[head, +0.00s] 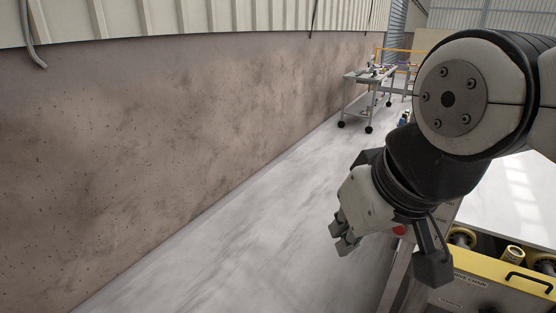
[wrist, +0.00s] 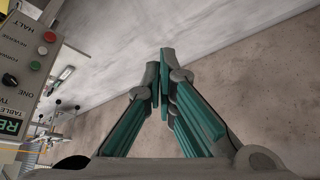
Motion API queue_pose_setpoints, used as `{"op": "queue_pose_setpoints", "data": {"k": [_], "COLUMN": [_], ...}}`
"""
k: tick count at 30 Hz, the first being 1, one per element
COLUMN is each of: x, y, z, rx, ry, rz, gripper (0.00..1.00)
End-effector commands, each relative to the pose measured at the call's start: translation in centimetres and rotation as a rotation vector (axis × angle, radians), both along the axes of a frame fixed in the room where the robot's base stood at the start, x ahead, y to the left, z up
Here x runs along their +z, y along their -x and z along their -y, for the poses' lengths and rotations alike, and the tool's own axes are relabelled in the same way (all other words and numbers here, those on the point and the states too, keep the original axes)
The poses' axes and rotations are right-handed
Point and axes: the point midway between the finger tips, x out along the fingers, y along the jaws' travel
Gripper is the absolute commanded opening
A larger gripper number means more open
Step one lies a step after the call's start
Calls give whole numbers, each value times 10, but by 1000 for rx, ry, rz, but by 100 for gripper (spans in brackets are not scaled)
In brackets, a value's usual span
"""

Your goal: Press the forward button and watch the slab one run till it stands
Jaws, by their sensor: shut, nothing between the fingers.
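My gripper (head: 345,238) is shut and empty, hanging over the pale floor left of the control box in the head view. In the wrist view its fingertips (wrist: 166,60) meet, pointing at floor and wall, with nothing at them. The control box (wrist: 22,62) is at the upper left there, apart from the fingers. It has a red button (wrist: 50,37), a white button (wrist: 42,50) and a black one (wrist: 35,66); the label for forward is not clearly readable. In the head view my arm hides most of the box. A glossy white slab (head: 512,205) lies at the right, partly hidden.
A yellow-edged machine frame (head: 495,268) with rollers (head: 462,238) stands at the lower right. A brown stained wall (head: 150,130) runs along the left. A wheeled cart (head: 368,98) stands farther back. The floor (head: 265,215) between wall and machine is clear.

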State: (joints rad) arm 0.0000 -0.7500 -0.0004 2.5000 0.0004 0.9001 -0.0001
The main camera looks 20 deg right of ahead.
Motion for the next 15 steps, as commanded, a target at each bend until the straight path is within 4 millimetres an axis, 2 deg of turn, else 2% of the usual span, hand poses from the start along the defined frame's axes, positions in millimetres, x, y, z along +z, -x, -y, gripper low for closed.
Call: {"op": "queue_pose_setpoints", "data": {"k": [4,8,12,15], "x": [-15,-51,-97,-121], "y": [-9,-31,-71,-107], "z": [0,-2,-4,3], "rx": [-39,-152,-334,-469], "ry": [-45,-189,-457,-678], "rz": [-46,-160,-289,-335], "gripper": [0,0,0,0]}}
